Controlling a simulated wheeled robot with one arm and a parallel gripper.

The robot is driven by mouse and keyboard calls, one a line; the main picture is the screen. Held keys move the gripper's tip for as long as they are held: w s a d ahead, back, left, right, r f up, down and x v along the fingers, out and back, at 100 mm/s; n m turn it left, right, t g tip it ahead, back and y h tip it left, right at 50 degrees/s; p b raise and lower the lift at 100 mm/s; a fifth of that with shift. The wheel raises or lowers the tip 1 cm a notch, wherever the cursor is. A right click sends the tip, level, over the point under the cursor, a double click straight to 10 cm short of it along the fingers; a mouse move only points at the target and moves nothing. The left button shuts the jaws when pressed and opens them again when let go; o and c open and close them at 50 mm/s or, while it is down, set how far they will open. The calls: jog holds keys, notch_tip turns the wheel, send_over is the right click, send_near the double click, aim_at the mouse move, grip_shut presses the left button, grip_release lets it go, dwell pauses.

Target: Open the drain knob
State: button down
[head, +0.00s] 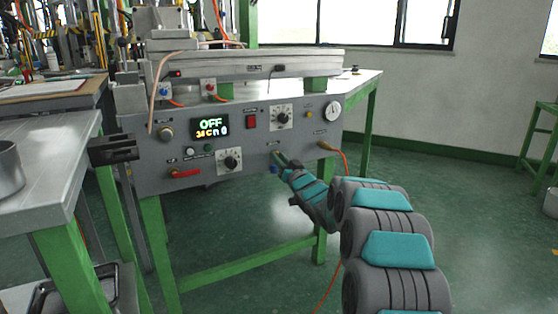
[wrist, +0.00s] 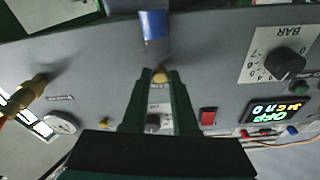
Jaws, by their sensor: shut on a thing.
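The drain knob has a blue handle (wrist: 153,25) with a greyish shaft and a brass-coloured end, and sits on the grey machine panel. In the head view, its blue part (head: 274,170) shows just below and left of my fingertips. My gripper (wrist: 160,80) has its two dark green fingers closed together on the brass-coloured end, with the blue handle sticking out beyond the tips. In the head view, my gripper (head: 282,160) reaches the lower part of the panel, and my arm hides some of the area right of the knob.
The panel (head: 255,150) carries a lit display (head: 211,128) reading OFF, a red switch (head: 251,122), black dials, a pressure gauge (head: 333,111) and a red lever (head: 186,173). A brass fitting with an orange hose (head: 328,146) is to the right. Left stands a metal table (head: 45,175).

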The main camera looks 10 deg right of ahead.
jog(key=shift+d+f+n+y, duration=0.1)
jog(key=shift+n+y, duration=0.3)
jog(key=shift+n, duration=0.9)
jog(key=c, duration=0.7)
grip_release()
jog(key=v, duration=0.7)
jog(key=shift+s, duration=0.35)
jog(key=shift+d, duration=0.15)
